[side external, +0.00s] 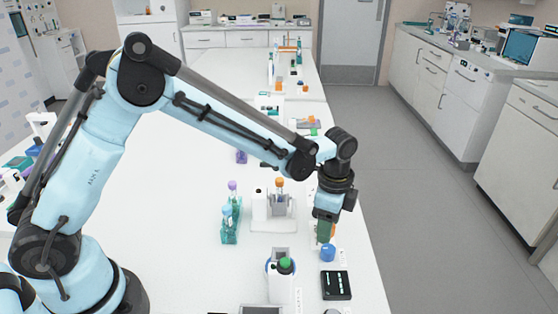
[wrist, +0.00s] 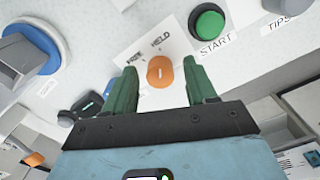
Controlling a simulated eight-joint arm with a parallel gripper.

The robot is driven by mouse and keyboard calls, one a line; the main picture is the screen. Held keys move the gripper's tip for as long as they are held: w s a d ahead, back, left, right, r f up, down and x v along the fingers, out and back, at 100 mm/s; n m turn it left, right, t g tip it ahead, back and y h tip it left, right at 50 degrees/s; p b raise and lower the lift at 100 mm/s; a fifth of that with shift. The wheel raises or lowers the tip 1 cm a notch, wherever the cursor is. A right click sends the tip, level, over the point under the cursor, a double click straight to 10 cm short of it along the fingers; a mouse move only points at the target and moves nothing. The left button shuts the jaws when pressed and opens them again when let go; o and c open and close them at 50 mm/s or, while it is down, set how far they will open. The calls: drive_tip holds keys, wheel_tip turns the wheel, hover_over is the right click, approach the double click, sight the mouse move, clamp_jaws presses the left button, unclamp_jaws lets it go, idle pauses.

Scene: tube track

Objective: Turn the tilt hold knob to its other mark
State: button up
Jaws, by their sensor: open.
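The orange tilt hold knob (wrist: 160,72) shows in the wrist view on a white plate printed FREE and HELD. It has a small pale mark on its face; which word it points to is too small to tell. My gripper (wrist: 160,67) is open, with one green finger on each side of the knob in that view. A gap shows between the knob and each finger, and I cannot tell how far above it the fingertips are. In the side external view my gripper (side external: 324,238) points down near the bench's right edge and mostly hides the knob.
A green START button (wrist: 207,23) is close to the right finger. A blue knob (side external: 327,254) stands in front of my gripper. A black panel (side external: 336,285) and a white green-topped object (side external: 282,284) are nearer the camera. An orange-capped tube (side external: 279,184) stands in a holder behind.

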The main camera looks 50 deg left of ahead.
drive_tip(key=shift+c, duration=0.3)
clamp_jaws()
drive_tip(key=n, duration=0.6)
drive_tip(key=shift+n, duration=0.3)
drive_tip(key=n, duration=0.3)
drive_tip(key=shift+n, duration=2.2)
